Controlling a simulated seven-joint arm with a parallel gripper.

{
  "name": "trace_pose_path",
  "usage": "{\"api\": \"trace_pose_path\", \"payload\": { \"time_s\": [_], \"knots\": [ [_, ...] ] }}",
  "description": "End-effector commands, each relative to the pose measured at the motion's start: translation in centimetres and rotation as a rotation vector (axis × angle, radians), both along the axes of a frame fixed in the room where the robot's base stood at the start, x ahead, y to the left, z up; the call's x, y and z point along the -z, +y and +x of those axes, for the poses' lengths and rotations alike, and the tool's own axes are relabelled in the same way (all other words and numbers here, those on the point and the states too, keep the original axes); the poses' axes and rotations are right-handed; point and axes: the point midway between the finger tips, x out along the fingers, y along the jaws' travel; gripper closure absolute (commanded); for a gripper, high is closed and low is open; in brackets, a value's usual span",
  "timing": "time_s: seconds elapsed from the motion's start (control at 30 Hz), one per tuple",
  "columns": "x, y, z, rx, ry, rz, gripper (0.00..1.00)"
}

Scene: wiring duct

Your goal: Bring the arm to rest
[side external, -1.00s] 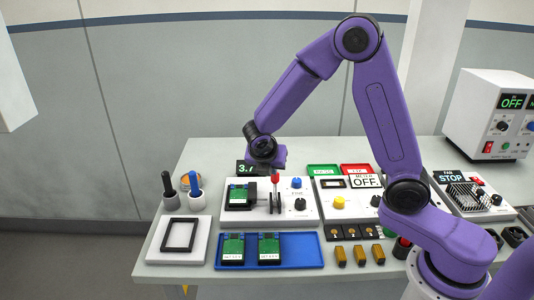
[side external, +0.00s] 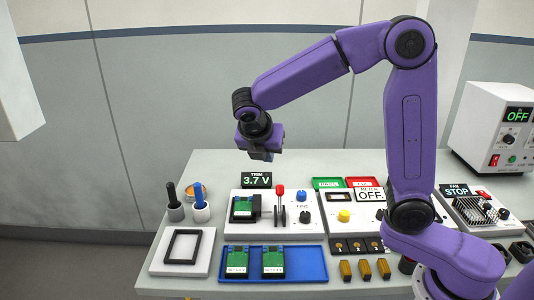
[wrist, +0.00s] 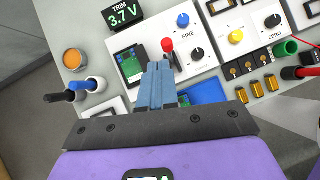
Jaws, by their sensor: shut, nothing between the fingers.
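My gripper (side external: 262,157) hangs in the air above the back of the white trim panel (side external: 245,226), pointing down and apart from everything. In the wrist view its blue-grey fingers (wrist: 158,68) are together with nothing between them. Below are the red-tipped lever (side external: 280,190), a blue knob (side external: 304,196) marked FINE and a black knob (side external: 305,217). A green board (side external: 243,207) sits in a black holder on the panel. The trim display (side external: 257,180) reads 3.7 V. In the wrist view the fingers hide part of the panel around the lever.
A blue tray (side external: 316,265) with two green boards lies in front. A black frame (side external: 183,246) on a white plate and two cups with handles (side external: 175,209) stand left. A meter panel (side external: 343,214), fan unit (side external: 470,210) and white supply box (side external: 490,130) stand right. Air around my gripper is clear.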

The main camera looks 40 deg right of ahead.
Motion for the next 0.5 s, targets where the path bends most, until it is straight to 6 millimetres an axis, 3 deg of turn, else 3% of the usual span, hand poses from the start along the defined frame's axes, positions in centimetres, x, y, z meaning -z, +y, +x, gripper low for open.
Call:
{"api": "trace_pose_path", "payload": {
  "time_s": [0.27,0.5],
  "knots": [
    [0.1,0.0,-0.3,0.009,-0.006,0.013,1.0],
    [1.0,0.8,-3.7,0.116,-0.056,0.157,1.0]
  ]
}}
